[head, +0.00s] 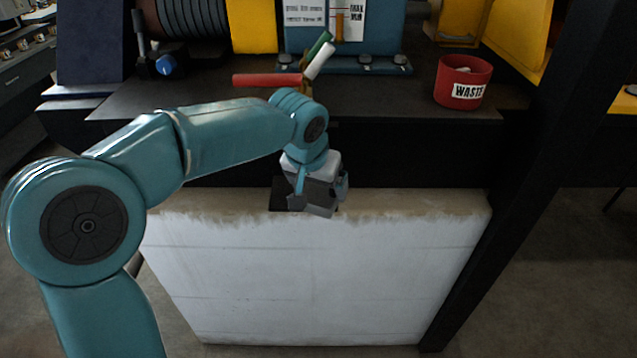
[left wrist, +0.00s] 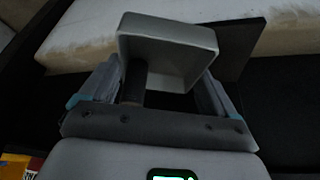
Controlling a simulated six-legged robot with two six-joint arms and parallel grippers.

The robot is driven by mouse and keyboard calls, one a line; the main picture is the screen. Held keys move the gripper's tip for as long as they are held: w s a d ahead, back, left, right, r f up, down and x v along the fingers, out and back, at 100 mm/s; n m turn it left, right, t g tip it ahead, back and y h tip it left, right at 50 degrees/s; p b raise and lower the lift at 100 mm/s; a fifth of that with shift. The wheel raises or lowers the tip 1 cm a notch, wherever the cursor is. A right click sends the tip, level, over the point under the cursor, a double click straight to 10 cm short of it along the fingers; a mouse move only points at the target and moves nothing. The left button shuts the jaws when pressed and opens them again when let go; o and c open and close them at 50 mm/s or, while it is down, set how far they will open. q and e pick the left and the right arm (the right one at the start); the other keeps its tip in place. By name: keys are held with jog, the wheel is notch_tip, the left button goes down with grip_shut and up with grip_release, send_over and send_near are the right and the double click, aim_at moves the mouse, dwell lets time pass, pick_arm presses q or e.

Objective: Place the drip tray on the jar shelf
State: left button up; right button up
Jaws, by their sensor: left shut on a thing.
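My left gripper (head: 318,196) hangs at the end of the teal arm, over the top edge of the pale wall. In the left wrist view my left gripper (left wrist: 157,88) has a finger on each side of a grey, shallow, box-like piece with raised rims, which looks like the drip tray (left wrist: 172,48). It is shut on this piece, which sits tilted between the fingers. A dark bar shows below the tray between the fingers. In the head view the gripper mostly hides the tray. I cannot tell which surface is the jar shelf. My right gripper is not in view.
A pale wall (head: 320,275) stands in front of a dark bench (head: 380,98). On the bench are a red WASTE bin (head: 463,84), a red cylinder (head: 267,80) and a blue-knobbed tool (head: 160,66). A dark post (head: 545,130) rises at right. The bench middle right is clear.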

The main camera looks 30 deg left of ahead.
pick_arm(q)
jog(key=shift+f, duration=0.2)
jog(key=o, duration=0.9)
jog(key=shift+o, duration=0.2)
jog(key=shift+r, duration=0.3)
jog(key=v, duration=1.2)
jog(key=shift+p, duration=0.3)
jog(key=shift+f, duration=0.1)
